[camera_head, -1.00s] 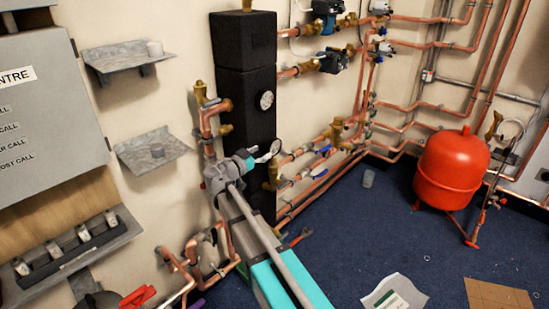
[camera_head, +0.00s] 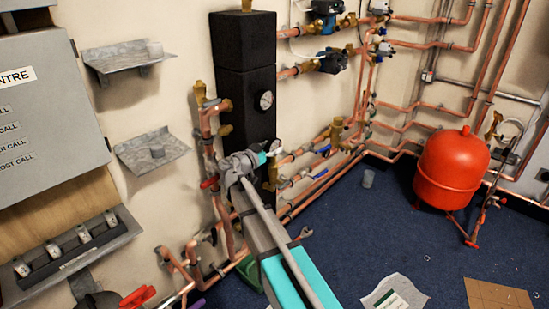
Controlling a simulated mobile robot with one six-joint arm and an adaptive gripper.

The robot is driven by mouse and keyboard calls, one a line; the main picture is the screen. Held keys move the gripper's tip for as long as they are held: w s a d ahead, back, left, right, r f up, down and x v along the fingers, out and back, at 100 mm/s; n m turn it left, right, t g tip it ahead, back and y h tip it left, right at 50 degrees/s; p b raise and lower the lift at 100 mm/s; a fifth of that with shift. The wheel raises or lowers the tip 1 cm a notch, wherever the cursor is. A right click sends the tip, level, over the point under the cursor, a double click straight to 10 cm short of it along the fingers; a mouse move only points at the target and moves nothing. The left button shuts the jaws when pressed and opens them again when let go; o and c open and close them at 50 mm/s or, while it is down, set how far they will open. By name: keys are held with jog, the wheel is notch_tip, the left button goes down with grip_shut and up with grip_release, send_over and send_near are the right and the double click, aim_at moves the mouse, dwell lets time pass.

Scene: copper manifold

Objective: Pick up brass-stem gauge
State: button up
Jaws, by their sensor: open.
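A round white-faced gauge (camera_head: 276,147) shows beside the lower part of the black column, mostly hidden behind my gripper. Brass (camera_head: 273,172) shows just below it; whether this is its stem cannot be made out. My gripper (camera_head: 267,157) is open, with a teal finger pad right in front of the gauge in this view. Whether the fingers touch the gauge or stand around it is hidden. A second round dial gauge (camera_head: 266,100) sits higher on the front of the black column, clear of my gripper.
The black column (camera_head: 246,90) stands behind my gripper. Copper pipes (camera_head: 310,190) with brass and blue-handled valves run close on its right, and more pipes on its left. A red tank (camera_head: 452,168) stands at the right.

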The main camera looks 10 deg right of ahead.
jog(key=shift+w+d, duration=0.2)
jog(key=shift+d, duration=0.1)
dwell(0.4)
grip_shut()
